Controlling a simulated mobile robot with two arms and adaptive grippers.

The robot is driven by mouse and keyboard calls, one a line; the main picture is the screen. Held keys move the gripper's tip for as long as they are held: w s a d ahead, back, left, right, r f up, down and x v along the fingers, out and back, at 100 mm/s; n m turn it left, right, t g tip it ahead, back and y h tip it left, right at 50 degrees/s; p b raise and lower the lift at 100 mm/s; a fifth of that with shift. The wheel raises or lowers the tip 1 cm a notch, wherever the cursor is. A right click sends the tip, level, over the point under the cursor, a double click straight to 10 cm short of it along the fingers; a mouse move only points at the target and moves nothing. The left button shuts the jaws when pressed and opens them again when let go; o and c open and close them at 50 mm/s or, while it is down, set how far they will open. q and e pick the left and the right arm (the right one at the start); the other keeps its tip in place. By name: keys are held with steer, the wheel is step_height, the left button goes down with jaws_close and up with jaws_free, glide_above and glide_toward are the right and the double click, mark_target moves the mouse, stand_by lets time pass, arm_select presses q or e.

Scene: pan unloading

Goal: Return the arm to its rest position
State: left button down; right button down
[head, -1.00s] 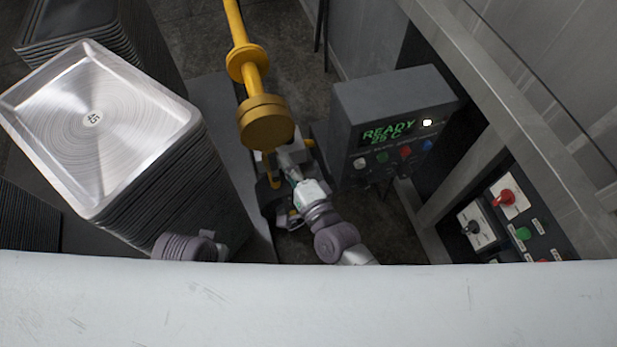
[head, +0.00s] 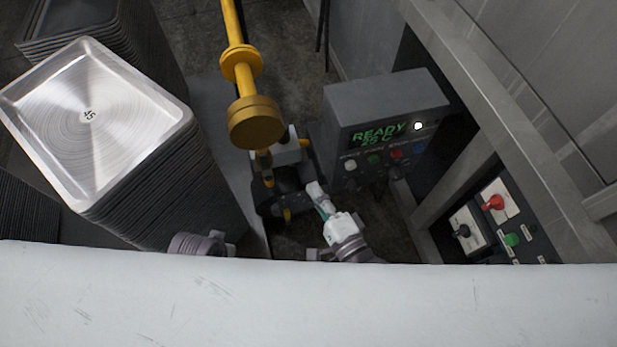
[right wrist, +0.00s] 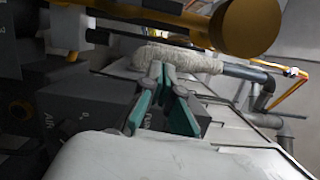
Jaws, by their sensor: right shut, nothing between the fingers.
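My right gripper (head: 322,202) is in the lower middle of the head view, between the yellow-trimmed dark machine (head: 268,192) and the grey control box (head: 385,105). In the right wrist view its two teal fingers (right wrist: 160,78) are closed together at the tips, with nothing held between them. A pale fuzzy roller-like piece (right wrist: 195,60) shows just beyond the fingertips; I cannot tell whether it touches them. At the lower left of the head view only a purple-grey joint of my left arm shows. The left gripper is hidden or out of frame.
A tall stack of metal pans (head: 130,110) stands at left, beside a darker stack (head: 75,25). A yellow post (head: 240,65) rises behind the machine. The control box reads READY 25 C. A switch panel (head: 490,225) is at right. A pale surface fills the bottom.

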steer(key=shift+s+d, duration=0.1)
steer(key=shift+s, duration=0.05)
stand_by(0.5)
